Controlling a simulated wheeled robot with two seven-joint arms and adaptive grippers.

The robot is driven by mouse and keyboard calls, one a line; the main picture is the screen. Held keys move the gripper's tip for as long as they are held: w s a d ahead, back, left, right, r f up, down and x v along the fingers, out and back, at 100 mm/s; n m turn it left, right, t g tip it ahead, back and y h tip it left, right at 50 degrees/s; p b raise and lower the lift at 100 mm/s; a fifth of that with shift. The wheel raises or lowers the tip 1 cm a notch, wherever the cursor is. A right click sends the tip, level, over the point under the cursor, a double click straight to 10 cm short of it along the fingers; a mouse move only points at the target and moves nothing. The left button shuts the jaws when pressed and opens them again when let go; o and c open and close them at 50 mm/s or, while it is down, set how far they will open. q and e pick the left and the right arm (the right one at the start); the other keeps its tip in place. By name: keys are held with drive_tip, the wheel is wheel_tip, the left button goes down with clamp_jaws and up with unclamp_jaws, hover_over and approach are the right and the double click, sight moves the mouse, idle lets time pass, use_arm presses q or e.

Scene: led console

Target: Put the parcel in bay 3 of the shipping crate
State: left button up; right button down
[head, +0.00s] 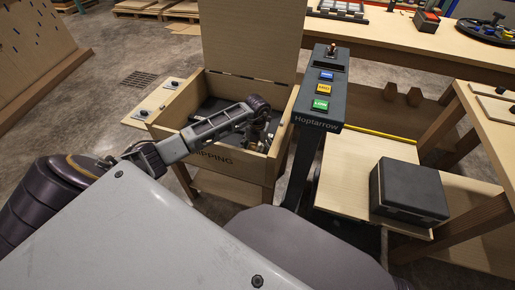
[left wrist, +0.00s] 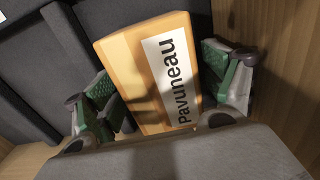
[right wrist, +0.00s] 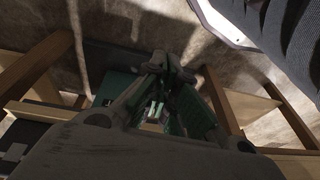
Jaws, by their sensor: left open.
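The parcel (left wrist: 150,75) is an orange-tan box with a white label reading "Pavuneau". In the left wrist view it lies between the green-padded fingers of my left gripper (left wrist: 165,85), which is open, with a gap showing on the right side. The shipping crate (head: 224,160) is a wooden box with its lid raised at the back; dark dividers (left wrist: 60,65) show in the left wrist view. In the head view my left gripper (head: 257,134) reaches down inside the crate, and I cannot make out the parcel or bay numbers there. My right gripper (right wrist: 170,75) has its fingertips together, apparently empty.
A dark console (head: 321,112) marked "Hoptarrow", with blue, yellow and green buttons, stands just right of the crate. A black box (head: 410,191) sits on a low wooden shelf (head: 340,190) at the right. A workbench (head: 400,45) runs behind.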

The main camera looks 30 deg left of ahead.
sight(258, 145)
use_arm(q)
wheel_tip(258, 145, up, 10)
drive_tip(key=shift+r+p, duration=0.2)
drive_tip(key=shift+p, duration=1)
drive_tip(key=shift+r, duration=0.85)
use_arm(e)
drive_tip(key=shift+g+h, duration=0.3)
drive_tip(key=shift+g, duration=0.1)
drive_tip(key=f, duration=0.2)
drive_tip(key=s+d+f, duration=0.1)
drive_tip(key=f, duration=0.1)
drive_tip(key=shift+s, duration=0.1)
drive_tip(key=shift+w+r, duration=0.1)
drive_tip(key=shift+w, duration=0.1)
